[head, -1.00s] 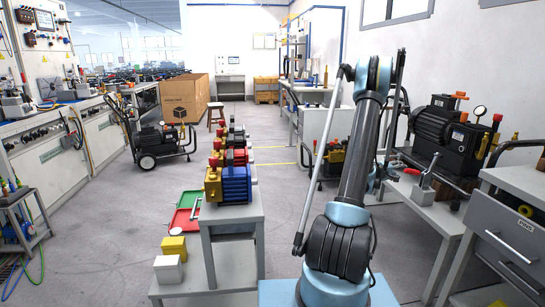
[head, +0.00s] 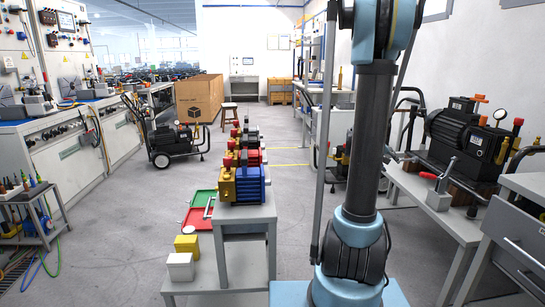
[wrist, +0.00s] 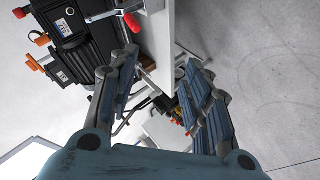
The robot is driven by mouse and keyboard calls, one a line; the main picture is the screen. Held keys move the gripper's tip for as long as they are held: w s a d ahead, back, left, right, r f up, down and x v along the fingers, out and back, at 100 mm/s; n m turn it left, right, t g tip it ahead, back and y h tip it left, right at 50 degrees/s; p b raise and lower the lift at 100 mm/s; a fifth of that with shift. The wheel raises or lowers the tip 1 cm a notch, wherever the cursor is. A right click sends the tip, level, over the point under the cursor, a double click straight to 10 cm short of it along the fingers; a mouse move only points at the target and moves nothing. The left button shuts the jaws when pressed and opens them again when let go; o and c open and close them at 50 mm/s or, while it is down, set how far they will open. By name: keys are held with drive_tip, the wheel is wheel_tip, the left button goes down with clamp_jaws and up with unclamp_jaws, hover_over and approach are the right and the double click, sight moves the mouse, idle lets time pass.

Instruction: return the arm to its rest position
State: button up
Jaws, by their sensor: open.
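My arm (head: 371,140) stands nearly upright at the right of the middle in the head view, on its light blue base joint (head: 355,230). Its elbow (head: 380,15) reaches the top edge of that view. In the wrist view my gripper (wrist: 163,72) is open, with its two fingers spread apart and nothing between them. Past the fingers a white bench edge and a black pump (wrist: 75,28) show. In the head view the gripper cannot be made out clearly behind the arm.
A black pump (head: 468,135) stands on a bench at the right, near a grey drawer cabinet (head: 510,250). A row of coloured pumps (head: 243,180) stands on a narrow stand left of my arm. The left aisle floor is open.

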drive_tip(key=s+a+f+g+y, duration=0.1)
drive_tip(key=s+a+f+y, duration=0.1)
drive_tip(key=s+a, duration=0.8)
drive_tip(key=s+a+f+g+y, duration=0.1)
drive_tip(key=s+a+f+y, duration=0.2)
drive_tip(key=s+a, duration=0.7)
drive_tip(key=s+a+f+g+y, duration=0.1)
drive_tip(key=s+a+y, duration=0.3)
drive_tip(key=s+a, duration=0.6)
drive_tip(key=s+f, duration=0.1)
drive_tip(key=s, duration=0.2)
drive_tip(key=shift+f+n, duration=0.15)
drive_tip(key=shift+n, duration=0.25)
